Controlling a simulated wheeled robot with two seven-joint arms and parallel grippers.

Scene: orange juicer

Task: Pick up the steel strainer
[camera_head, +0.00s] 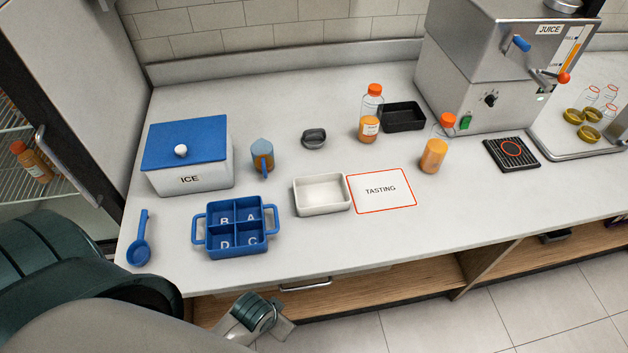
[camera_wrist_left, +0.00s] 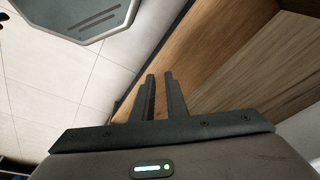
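A small grey, rounded metal-looking piece (camera_head: 313,138) lies on the counter behind the white tray; it looks like the steel strainer, but it is too small to tell its exact form. No gripper is near it. My left gripper (camera_wrist_left: 160,76) shows in the left wrist view with its two dark fingers slightly apart and nothing between them. It is in front of wooden cabinet panels, below the counter. In the head view a large arm part of mine fills the lower left, and I cannot make out the fingers. My right gripper is not in view.
On the counter (camera_head: 285,250) stand an ice box (camera_head: 190,175), a blue four-part caddy (camera_head: 237,252), a blue scoop (camera_head: 140,238), a jug (camera_head: 262,157), a white tray (camera_head: 322,207), juice bottles (camera_head: 434,155), a black tray (camera_head: 404,128) and the juicer (camera_head: 470,95).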

